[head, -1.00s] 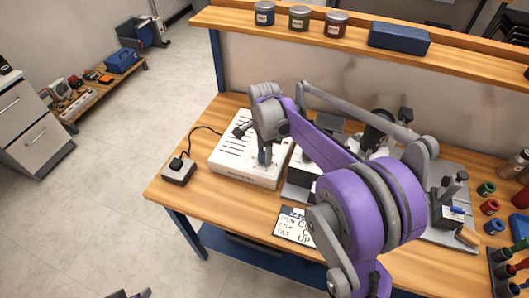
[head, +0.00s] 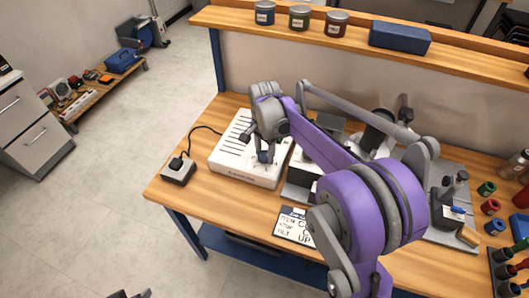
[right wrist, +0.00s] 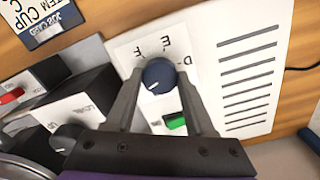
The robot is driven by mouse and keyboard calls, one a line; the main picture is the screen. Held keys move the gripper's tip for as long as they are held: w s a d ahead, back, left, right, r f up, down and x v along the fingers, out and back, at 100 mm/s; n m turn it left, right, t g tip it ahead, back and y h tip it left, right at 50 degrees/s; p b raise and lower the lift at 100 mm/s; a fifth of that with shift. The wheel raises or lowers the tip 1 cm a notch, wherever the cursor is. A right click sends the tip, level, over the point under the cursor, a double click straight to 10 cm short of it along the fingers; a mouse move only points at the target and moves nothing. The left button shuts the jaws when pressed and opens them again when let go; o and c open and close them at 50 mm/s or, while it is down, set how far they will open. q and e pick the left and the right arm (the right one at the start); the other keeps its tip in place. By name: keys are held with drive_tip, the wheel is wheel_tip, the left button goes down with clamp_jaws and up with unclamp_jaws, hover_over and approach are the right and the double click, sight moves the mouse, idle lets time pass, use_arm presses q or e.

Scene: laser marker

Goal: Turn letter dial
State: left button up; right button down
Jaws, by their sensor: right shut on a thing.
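The letter dial (right wrist: 158,76) is a round dark blue knob with a white pointer line, on the face of a white box (head: 229,169). In the right wrist view the pointer line slants to the lower left. Printed letters, D, E and F among them, stand around the knob's far side. My right gripper (right wrist: 160,80) has one finger on each side of the knob and is shut on it. In the head view my right gripper (head: 265,156) is at the box's front right and hides the dial. A small part at the bottom left edge may be my left gripper (head: 130,294).
A green rocker switch (right wrist: 176,121) sits close to the right gripper's finger. A grey machine with another knob (right wrist: 66,138) stands beside the white box. A lettered card (head: 294,226) lies at the table's front. A small cabled box (head: 178,171) stands at left.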

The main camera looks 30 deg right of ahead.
drive_tip(key=n, duration=0.4)
drive_tip(key=shift+n, duration=0.3)
drive_tip(key=n, duration=1.4)
drive_tip(key=shift+n, duration=0.7)
drive_tip(key=shift+c, duration=1.3)
unclamp_jaws()
